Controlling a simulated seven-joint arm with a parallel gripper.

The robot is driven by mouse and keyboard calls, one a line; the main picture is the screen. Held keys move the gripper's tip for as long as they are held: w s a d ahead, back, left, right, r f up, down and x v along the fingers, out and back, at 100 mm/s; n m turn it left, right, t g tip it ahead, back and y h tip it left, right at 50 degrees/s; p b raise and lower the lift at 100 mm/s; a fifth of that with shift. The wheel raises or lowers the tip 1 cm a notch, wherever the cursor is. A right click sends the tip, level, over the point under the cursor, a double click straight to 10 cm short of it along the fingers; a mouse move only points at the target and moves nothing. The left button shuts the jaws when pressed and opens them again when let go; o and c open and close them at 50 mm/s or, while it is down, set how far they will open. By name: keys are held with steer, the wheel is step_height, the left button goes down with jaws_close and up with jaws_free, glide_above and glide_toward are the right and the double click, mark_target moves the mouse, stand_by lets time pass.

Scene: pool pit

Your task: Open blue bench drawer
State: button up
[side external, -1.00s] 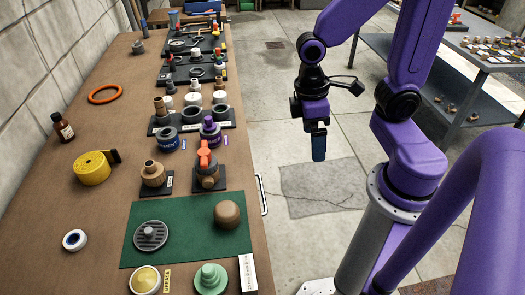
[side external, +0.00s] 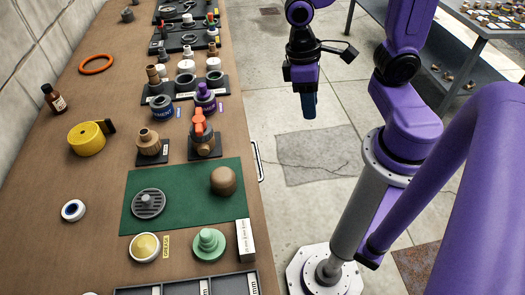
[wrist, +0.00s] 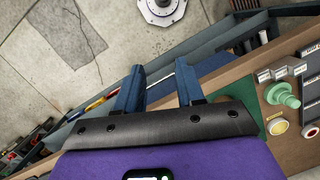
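The brown-topped bench (side external: 105,185) runs along the left of the side view. A pale metal handle (side external: 257,162) sticks out from its right edge, beside the green mat. The drawer front under that edge is hidden in the side view. My gripper (side external: 308,104) hangs over the floor, right of and beyond the handle, apart from it. In the wrist view my gripper (wrist: 160,72) has two blue fingers spread apart with nothing clearly held. Blue-grey bench-side panels (wrist: 215,50) show beyond them; I cannot tell which is the drawer.
The green mat (side external: 170,215) bears a round drain grate and a brown knob. Fittings, pots and an orange-handled valve (side external: 199,126) stand near the bench edge. Concrete floor (side external: 290,215) is clear between bench and arm. A grey table (side external: 460,50) stands at back right.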

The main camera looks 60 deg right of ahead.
steer(key=w+d+f+m+g+y, duration=0.4)
steer(key=d+f+m+y, duration=0.6)
steer(key=m, duration=1.2)
step_height(320, 180, down, 14)
steer(key=s+d+m+t+y, duration=0.1)
steer(key=m+t, duration=0.8)
steer(key=m, duration=0.5)
steer(key=s+d+m+t, duration=0.2)
steer(key=m+t, duration=0.6)
steer(key=m, duration=0.6)
steer(key=x, duration=1.7)
steer(key=shift+w+a+r, duration=0.2)
steer(key=shift+a+r, duration=0.05)
steer(key=shift+a, duration=0.1)
jaws_close()
